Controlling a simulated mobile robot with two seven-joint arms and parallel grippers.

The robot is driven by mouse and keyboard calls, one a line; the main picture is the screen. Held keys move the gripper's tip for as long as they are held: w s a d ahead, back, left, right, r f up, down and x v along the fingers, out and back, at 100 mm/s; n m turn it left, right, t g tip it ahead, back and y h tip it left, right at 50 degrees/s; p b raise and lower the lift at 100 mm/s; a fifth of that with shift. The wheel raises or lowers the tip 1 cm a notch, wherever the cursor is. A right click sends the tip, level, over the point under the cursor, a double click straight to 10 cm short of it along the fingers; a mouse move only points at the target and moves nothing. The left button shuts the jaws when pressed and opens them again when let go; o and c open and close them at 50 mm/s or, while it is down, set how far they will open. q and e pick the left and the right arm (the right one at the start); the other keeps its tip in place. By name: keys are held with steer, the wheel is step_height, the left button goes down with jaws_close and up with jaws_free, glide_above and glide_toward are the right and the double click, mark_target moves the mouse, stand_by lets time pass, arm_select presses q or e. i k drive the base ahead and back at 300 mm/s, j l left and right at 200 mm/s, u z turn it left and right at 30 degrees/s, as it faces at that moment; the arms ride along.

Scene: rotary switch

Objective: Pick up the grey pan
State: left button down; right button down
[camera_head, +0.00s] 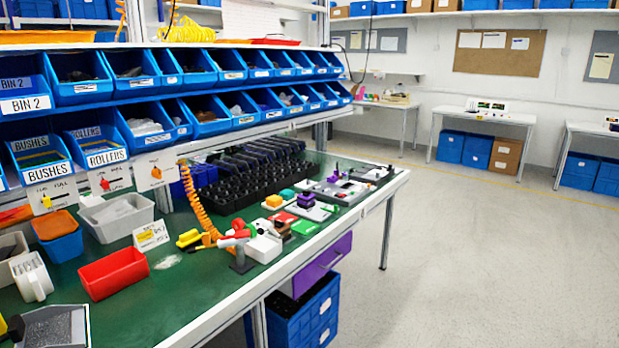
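A light grey open-topped pan (122,226) sits on the green bench top at the left, just behind a red pan (116,281). A small white card with a yellow mark (151,236) stands at its right. Another, darker grey tray-like thing (62,328) is cut off at the bottom left corner. Neither of my grippers shows in the head view.
Blue labelled bins (48,173) fill the shelves behind the pan. An orange coiled hose (197,205) hangs to the right. A white roll-like thing (32,284) and an orange-and-blue bin (60,245) stand at the left. The floor (480,260) at right is clear.

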mark_target(52, 326)
steer(key=u, duration=1.6)
